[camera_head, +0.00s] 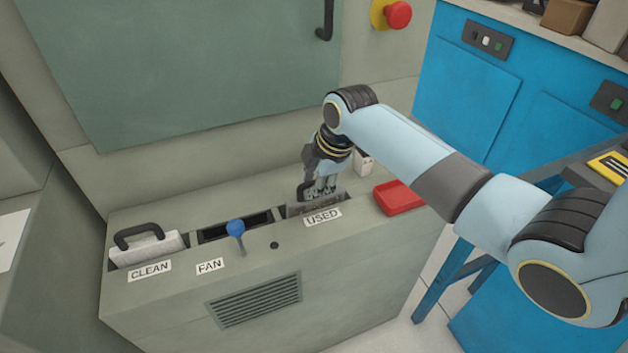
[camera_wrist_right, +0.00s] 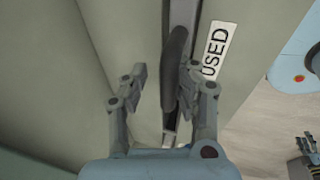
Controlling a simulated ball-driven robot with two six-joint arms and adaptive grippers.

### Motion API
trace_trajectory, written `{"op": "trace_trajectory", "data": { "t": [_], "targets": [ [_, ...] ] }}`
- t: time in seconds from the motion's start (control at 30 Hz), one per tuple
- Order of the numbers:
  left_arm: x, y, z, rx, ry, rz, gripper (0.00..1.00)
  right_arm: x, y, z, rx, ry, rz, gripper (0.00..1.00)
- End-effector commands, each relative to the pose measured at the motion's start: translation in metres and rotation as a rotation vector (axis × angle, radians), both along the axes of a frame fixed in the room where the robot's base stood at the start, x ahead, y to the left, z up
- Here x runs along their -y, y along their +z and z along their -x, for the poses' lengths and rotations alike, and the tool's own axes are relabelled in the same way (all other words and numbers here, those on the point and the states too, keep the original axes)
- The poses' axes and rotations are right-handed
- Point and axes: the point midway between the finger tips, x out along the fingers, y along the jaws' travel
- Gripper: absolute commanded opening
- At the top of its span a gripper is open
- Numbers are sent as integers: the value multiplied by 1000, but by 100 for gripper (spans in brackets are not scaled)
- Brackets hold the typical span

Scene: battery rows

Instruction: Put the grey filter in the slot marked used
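The grey filter (camera_head: 325,203) stands in the slot marked USED, with its top edge showing and the rest hidden in the housing. The USED label (camera_head: 322,217) is in front of it and also shows in the right wrist view (camera_wrist_right: 219,47). My right gripper (camera_head: 320,188) is just above the filter. In the right wrist view its fingers (camera_wrist_right: 166,88) are apart, one on each side of the filter's black handle (camera_wrist_right: 177,70). The handle is nearer the right-hand finger; I cannot tell if they touch. What looks like my left gripper (camera_wrist_right: 307,146) is partly visible there.
A white filter (camera_head: 150,249) with a black handle sits in the CLEAN slot. A blue-knobbed lever (camera_head: 236,229) stands by the dark FAN slot (camera_head: 235,227). A blue cabinet (camera_head: 480,75) stands behind my right arm.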

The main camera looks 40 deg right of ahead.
Motion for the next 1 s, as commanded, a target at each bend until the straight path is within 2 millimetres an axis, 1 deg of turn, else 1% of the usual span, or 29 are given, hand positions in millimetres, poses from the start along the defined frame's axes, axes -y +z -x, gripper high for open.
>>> {"op": "trace_trajectory", "data": {
  "t": [0.17, 0.27, 0.37, 0.6, 0.7, 0.83, 1.0],
  "targets": [
    [0, 0, 0, 0, 0, 0, 40, 0, -1, 1, -3, 0, 0, 29],
    [0, 2, 0, 0, 0, 0, 40, 0, 4, 1, -2, 0, 1, 29],
    [0, 5, 0, 0, 0, 0, 40, 2, 17, 6, 0, 0, 1, 29],
    [0, 16, -1, 2, 0, 0, 40, 5, 69, 24, 2, 1, 2, 29],
    [0, 18, -1, 2, 0, 0, 40, 7, 88, 32, 0, 0, 2, 29],
    [0, 20, -1, 3, 0, 0, 40, 8, 105, 38, 0, -1, 2, 29],
    [0, 21, -1, 3, 0, 0, 40, 8, 114, 42, -2, 0, 0, 29]
  ]
}}
